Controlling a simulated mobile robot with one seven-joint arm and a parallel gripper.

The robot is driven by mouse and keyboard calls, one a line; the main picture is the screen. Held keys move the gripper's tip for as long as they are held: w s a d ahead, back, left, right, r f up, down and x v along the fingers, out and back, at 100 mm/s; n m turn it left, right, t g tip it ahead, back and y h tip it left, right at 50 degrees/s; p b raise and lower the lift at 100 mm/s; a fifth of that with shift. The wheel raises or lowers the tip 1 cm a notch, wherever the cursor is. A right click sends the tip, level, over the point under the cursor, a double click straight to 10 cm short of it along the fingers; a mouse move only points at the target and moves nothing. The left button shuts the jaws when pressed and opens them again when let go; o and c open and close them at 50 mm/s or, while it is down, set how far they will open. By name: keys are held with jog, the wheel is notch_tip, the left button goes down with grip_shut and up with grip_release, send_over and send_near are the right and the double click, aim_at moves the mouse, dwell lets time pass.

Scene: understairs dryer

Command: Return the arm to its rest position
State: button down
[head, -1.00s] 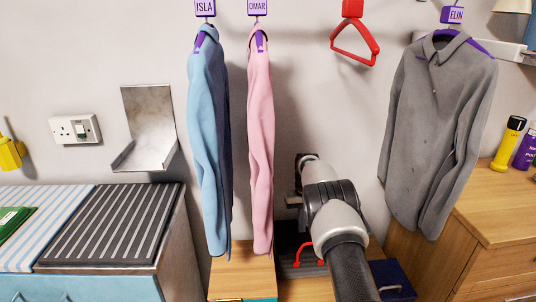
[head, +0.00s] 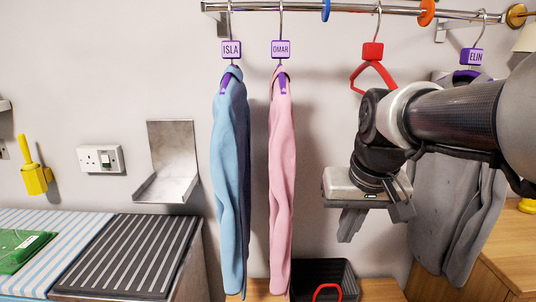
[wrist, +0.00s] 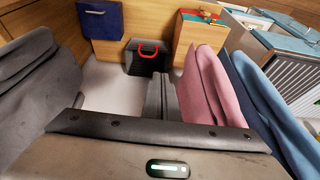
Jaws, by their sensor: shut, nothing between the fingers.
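My gripper (head: 350,224) hangs from my bent arm in the right half of the head view. It points downward, shut and empty, in front of the wall between the pink shirt (head: 281,180) and the grey shirt (head: 445,220). In the wrist view its fingers (wrist: 161,97) show close together beyond the housing. My wrist and forearm cover the upper part of the grey shirt. The blue shirt (head: 232,185) hangs left of the pink one, apart from my gripper.
A rail (head: 300,7) carries the shirts and an empty red hanger (head: 374,72). A dark bin (head: 322,272) with a red hanger in it stands below. A metal wall bracket (head: 172,165) and a ribbed dark tray (head: 125,255) are at left. A wooden cabinet (head: 505,250) stands right.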

jog(key=s+f+t, duration=0.1)
jog(key=s+f, duration=0.3)
jog(key=s, duration=1)
notch_tip(320, 180, up, 25)
jog(key=p, duration=2.5)
jog(key=shift+w+a, duration=0.2)
jog(key=shift+a, duration=0.15)
